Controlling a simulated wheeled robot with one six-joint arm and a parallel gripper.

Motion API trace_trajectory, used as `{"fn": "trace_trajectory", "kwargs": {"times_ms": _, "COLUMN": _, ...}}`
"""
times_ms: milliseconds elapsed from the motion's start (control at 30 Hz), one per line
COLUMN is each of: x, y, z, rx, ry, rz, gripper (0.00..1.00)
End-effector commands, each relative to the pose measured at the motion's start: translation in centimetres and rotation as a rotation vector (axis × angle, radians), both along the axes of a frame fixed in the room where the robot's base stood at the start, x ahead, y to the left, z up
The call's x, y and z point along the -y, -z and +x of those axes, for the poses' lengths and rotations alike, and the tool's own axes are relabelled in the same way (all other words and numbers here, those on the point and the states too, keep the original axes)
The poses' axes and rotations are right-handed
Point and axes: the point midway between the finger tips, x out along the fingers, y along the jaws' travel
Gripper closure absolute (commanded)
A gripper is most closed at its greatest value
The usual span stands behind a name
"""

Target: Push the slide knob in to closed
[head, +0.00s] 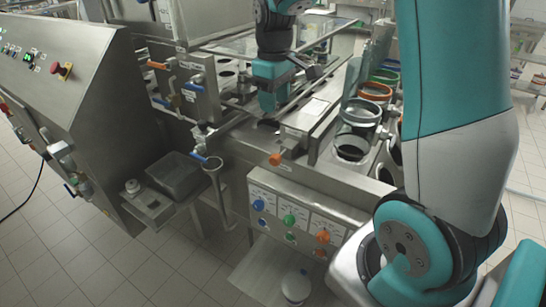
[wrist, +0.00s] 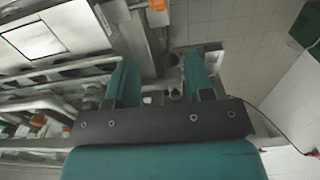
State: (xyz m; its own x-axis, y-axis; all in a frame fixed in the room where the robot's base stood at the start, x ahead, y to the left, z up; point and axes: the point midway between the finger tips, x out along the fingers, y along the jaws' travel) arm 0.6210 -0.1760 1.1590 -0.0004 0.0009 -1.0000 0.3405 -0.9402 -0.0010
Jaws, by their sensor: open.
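An orange knob (head: 275,159) sticks out of the front of the steel machine, just below the top edge of a raised block; it looks like the slide knob. Part of an orange knob, seemingly the same one, shows at the top edge of the wrist view (wrist: 157,5). My gripper (head: 268,104) points down over the machine top, behind the knob in the head view and apart from it. In the wrist view my gripper (wrist: 160,75) has its two teal fingers spread with nothing held between them. How far the knob stands out is hard to tell.
A raised steel block (head: 304,122) with a white label stands beside the knob. Cups with coloured rims (head: 361,112) stand right of it. A blue-handled valve (head: 207,160) is at the left, near a grey bin (head: 178,176). A button panel (head: 290,218) sits below.

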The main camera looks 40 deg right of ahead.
Motion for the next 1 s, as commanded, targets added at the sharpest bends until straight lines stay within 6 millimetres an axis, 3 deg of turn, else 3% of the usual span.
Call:
{"fn": "trace_trajectory", "kwargs": {"times_ms": 167, "x": 0.1, "y": 2.5, "z": 0.0, "rx": -0.006, "ry": 0.0, "rz": -0.001, "gripper": 0.52}}
{"fn": "trace_trajectory", "kwargs": {"times_ms": 700, "x": 0.0, "y": 14.2, "z": -0.1, "rx": -0.005, "ry": -0.001, "rz": 0.0, "gripper": 0.52}}
{"fn": "trace_trajectory", "kwargs": {"times_ms": 1000, "x": 0.0, "y": 16.9, "z": 0.0, "rx": 0.0, "ry": -0.001, "rz": -0.001, "gripper": 0.52}}
